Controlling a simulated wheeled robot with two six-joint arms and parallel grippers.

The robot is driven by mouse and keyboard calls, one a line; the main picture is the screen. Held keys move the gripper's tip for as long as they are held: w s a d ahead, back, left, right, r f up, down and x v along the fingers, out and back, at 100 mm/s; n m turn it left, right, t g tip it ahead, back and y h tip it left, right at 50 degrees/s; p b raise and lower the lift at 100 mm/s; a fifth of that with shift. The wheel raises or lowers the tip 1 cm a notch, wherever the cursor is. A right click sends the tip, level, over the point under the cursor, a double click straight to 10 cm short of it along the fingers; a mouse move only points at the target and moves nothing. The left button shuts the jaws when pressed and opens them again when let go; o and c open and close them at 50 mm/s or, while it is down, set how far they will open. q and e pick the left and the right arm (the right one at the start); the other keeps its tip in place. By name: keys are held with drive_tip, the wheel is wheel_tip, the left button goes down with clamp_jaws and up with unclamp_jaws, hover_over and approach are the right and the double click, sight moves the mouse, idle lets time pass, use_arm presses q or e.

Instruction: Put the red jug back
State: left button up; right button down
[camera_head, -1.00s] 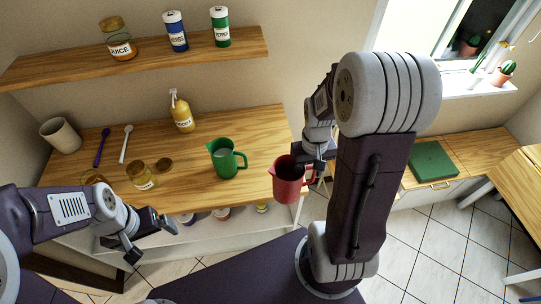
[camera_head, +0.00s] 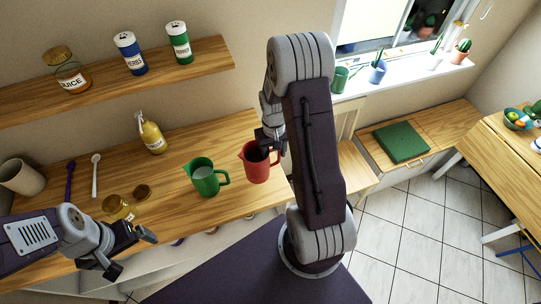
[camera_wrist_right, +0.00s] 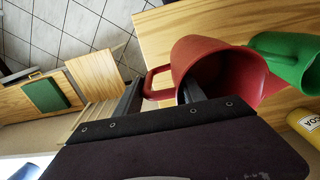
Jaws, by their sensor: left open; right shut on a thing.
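The red jug (camera_head: 257,164) is at the right end of the wooden counter in the head view, to the right of the green jug (camera_head: 206,180). My right gripper (camera_head: 272,146) is shut on the red jug's handle side. In the right wrist view the red jug (camera_wrist_right: 222,72) looks empty and its handle (camera_wrist_right: 157,83) lies between the fingers. I cannot tell whether its base touches the counter. My left gripper (camera_head: 130,249) is open and empty in front of the counter's edge.
The counter (camera_head: 240,205) also holds a yellow bottle (camera_head: 152,137), a jar (camera_head: 118,208), two spoons and a beige cup (camera_head: 22,177). A shelf (camera_head: 200,60) with a juice jar and two tins hangs above. A green box (camera_head: 402,143) lies to the right.

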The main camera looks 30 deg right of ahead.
drive_tip(key=f, duration=0.1)
drive_tip(key=w+f+p, duration=0.1)
drive_tip(key=f, duration=0.3)
drive_tip(key=shift+w+d+f, duration=0.15)
drive_tip(key=shift+w+f, duration=0.1)
drive_tip(key=shift+w, duration=0.15)
drive_tip(key=c, duration=0.7)
unclamp_jaws()
